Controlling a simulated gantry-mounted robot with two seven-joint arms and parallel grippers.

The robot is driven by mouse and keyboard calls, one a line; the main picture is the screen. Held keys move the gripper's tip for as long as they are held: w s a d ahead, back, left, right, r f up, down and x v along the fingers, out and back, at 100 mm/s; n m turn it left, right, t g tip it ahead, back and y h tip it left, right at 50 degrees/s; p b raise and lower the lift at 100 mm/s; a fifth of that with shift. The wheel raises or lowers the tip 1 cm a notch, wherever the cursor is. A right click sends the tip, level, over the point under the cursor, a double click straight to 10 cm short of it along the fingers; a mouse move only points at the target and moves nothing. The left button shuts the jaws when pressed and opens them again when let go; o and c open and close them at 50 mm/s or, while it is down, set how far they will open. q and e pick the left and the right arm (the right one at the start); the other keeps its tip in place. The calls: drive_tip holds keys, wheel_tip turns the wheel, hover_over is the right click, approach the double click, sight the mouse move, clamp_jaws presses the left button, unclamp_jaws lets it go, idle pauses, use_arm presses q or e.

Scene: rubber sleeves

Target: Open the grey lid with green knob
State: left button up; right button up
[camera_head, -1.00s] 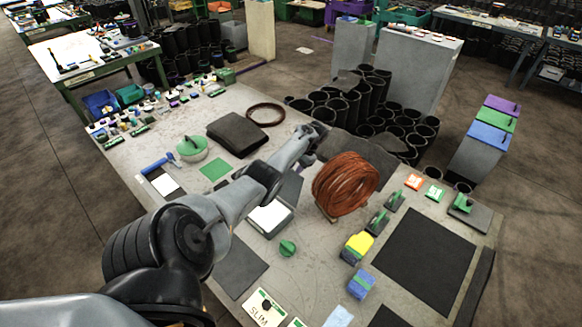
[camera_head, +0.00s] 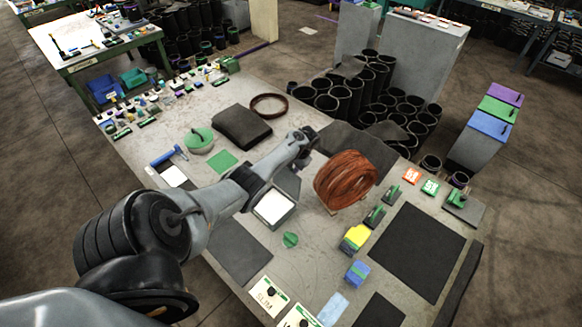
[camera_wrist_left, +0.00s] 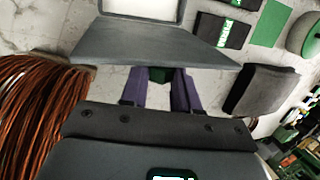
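The grey lid (camera_head: 288,183) stands tilted up at the back edge of a grey box (camera_head: 264,222), and the white inside of the box is exposed. In the left wrist view the lid (camera_wrist_left: 150,45) is a broad grey plate in front of my fingers. My left gripper (camera_wrist_left: 160,88) has its two purple-grey fingers on either side of the lid's green knob (camera_wrist_left: 158,76) and appears shut on it; the contact is partly hidden. In the head view my left arm comes in over the table and hides most of the gripper. My right gripper is not in view.
A copper-brown coil (camera_head: 345,181) stands close right of the lid. A loose green knob (camera_head: 290,239) lies in front of the box. A dark folded block (camera_head: 241,127) and a round green-topped pot (camera_head: 200,141) are behind left. Black mats lie to the right.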

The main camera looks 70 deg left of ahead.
use_arm(q)
drive_tip(key=o, duration=0.5)
drive_tip(key=shift+s, duration=0.1)
drive_tip(key=shift+c, duration=0.2)
drive_tip(key=shift+r, duration=0.15)
drive_tip(key=v, duration=1)
drive_tip(key=shift+r+p, duration=0.3)
drive_tip(key=shift+p, duration=0.1)
